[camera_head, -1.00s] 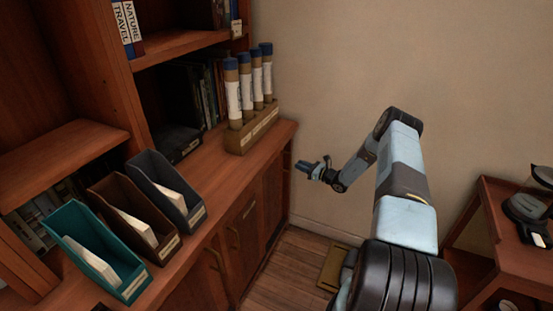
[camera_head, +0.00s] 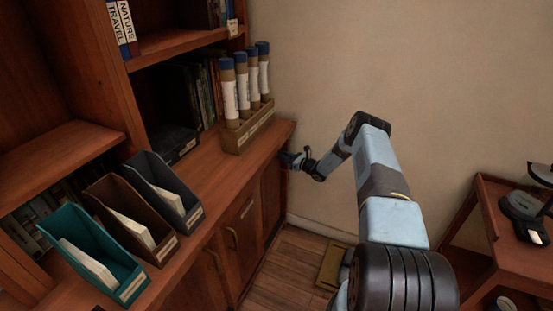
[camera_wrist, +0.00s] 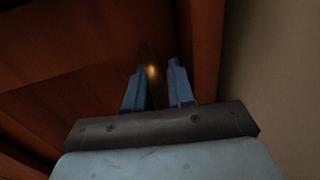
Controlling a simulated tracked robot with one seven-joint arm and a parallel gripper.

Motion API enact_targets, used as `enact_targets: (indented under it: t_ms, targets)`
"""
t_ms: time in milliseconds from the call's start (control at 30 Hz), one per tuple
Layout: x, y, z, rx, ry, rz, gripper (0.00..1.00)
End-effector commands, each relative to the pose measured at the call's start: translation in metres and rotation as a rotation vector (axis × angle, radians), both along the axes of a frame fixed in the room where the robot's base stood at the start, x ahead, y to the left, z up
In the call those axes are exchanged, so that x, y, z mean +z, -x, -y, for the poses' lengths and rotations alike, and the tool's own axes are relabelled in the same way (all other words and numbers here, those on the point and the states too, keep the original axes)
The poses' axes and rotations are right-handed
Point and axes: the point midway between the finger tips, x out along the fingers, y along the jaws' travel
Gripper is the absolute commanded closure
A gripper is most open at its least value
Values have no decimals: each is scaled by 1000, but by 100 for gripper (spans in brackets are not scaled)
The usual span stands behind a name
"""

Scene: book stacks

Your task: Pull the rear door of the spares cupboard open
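The spares cupboard is the low wooden unit under the counter (camera_head: 215,165). Its rear door (camera_head: 270,200) is at the far end near the wall and looks closed. My gripper (camera_head: 291,159) is at the upper part of that far end, just below the counter edge. In the wrist view my gripper (camera_wrist: 157,85) has its two blue fingers apart, with a brassy handle (camera_wrist: 152,72) between them. Gaps seem to show beside the handle, so the fingers do not look closed on it. The handle is hidden in the head view.
A nearer cupboard door has a curved handle (camera_head: 232,238). A rack of blue-capped tubes (camera_head: 250,128) and several file holders (camera_head: 170,195) stand on the counter. The wall (camera_head: 330,60) is close behind my gripper. A wooden side table (camera_head: 490,215) stands at right.

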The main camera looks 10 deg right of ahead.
Motion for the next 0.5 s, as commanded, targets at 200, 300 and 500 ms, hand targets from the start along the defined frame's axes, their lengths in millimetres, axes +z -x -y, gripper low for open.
enact_targets:
  t_ms: [200, 300, 500]
  targets:
    - [0, 0, 2, -2, 0, 0, 80]
    - [0, 0, 2, -2, 0, 0, 89]
    - [0, 0, 3, -3, 0, 0, 100]
